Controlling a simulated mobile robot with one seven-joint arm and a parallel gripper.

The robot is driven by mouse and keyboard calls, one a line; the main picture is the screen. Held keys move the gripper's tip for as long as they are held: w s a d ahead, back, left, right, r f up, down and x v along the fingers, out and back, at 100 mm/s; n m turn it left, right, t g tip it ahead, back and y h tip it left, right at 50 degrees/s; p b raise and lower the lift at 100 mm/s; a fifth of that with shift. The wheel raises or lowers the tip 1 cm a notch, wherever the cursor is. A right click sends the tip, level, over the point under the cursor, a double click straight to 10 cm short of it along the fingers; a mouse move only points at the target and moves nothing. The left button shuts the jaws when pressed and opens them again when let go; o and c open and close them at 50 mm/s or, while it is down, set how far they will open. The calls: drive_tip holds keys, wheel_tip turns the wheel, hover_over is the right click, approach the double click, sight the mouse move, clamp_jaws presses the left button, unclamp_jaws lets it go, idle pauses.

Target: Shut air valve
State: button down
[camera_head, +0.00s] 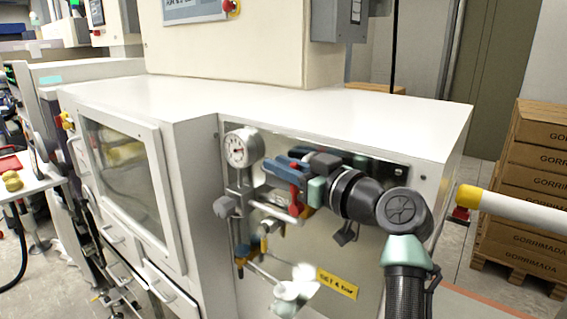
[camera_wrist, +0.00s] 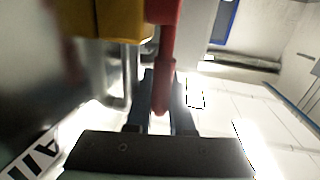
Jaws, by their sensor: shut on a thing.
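The air valve's red handle (camera_head: 295,178) shows beside my gripper on the pneumatic panel in the head view. In the wrist view the red handle (camera_wrist: 163,75) hangs down between the two blue fingers of my gripper (camera_wrist: 161,100), which is shut on it. In the head view my gripper (camera_head: 283,166) reaches in from the right, and its fingers and body hide part of the valve. A yellow part (camera_wrist: 105,18) sits beside the handle at the top of the wrist view. The handle's exact angle against the pipe is hard to tell.
A round pressure gauge (camera_head: 240,148) stands left of my gripper. Grey pipework and a yellow label (camera_head: 337,283) lie below it. The white machine housing (camera_head: 200,100) surrounds the panel. A yellow-tipped white bar (camera_head: 510,207) and stacked cartons (camera_head: 530,155) are to the right.

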drive_tip(key=shift+w+a+f+g+h, duration=0.15)
drive_tip(key=shift+w+a+g+h, duration=0.05)
drive_tip(key=shift+a+g+h, duration=0.1)
drive_tip(key=c, duration=1.1)
unclamp_jaws()
drive_tip(key=shift+d, duration=0.1)
drive_tip(key=b+v, duration=0.2)
drive_tip(key=v, duration=1.1)
drive_tip(key=shift+b, duration=0.35)
